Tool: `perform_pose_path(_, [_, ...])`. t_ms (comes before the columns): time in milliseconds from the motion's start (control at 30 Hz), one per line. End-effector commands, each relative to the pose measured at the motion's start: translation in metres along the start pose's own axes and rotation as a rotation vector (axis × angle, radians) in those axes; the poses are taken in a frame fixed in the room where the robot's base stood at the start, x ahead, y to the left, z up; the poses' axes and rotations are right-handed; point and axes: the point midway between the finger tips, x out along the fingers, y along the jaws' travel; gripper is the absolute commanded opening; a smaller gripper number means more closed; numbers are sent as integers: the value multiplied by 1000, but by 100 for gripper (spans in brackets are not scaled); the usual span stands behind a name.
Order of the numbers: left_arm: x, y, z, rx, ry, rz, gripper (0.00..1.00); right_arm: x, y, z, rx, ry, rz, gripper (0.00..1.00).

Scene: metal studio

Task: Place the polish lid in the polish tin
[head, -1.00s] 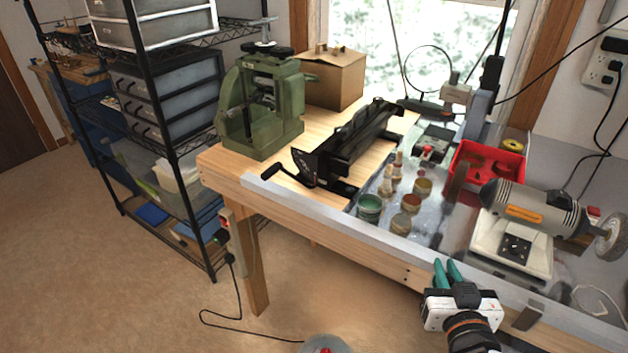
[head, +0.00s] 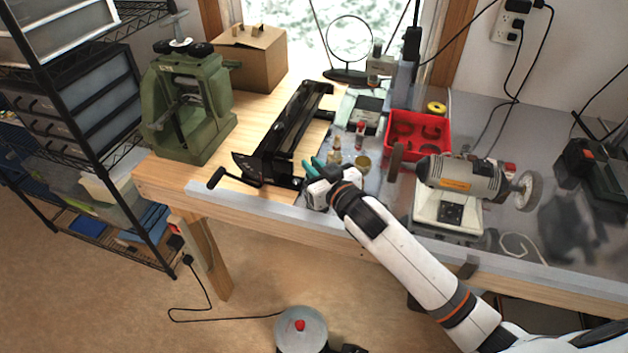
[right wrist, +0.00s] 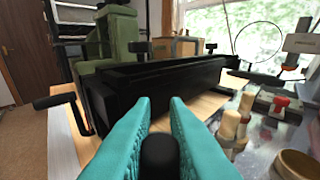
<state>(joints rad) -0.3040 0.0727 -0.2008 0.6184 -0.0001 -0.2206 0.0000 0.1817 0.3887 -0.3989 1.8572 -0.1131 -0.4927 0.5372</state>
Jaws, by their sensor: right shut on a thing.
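My right gripper (head: 312,167) reaches over the bench's front edge, by the black sheet-metal tool. I cannot tell whether this is the polish lid. An amber round tin (head: 362,162) stands just right of the gripper; a round tin (right wrist: 297,165) also shows at the lower right of the wrist view. I cannot tell which is the polish tin; the gripper hides part of the group. My left gripper is not in view.
The black tool (head: 295,130) with a crank lies close left of the gripper. Small bottles (right wrist: 231,128) stand to its right. A red tray (head: 420,150) and a bench grinder (head: 460,180) stand further right. A green press (head: 185,105) is at left.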

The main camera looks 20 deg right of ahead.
Motion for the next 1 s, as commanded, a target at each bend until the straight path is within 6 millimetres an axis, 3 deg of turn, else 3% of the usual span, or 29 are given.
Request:
perform_pose_path(333, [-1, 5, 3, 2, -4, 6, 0, 6, 0, -42, 1, 2, -3, 0])
perform_pose_path(733, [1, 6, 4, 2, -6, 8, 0, 7, 0, -49, 0, -1, -2, 0])
perform_pose_path(767, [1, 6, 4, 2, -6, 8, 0, 7, 0, -49, 0, -1, -2, 15])
perform_pose_path(867, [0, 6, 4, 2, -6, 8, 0, 7, 0, -49, -1, -1, -2, 32])
perform_pose_path(900, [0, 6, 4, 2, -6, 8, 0, 7, 0, -49, -1, -1, -2, 36])
perform_pose_path(1000, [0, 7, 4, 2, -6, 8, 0, 7, 0, -49, -1, -1, -1, 36])
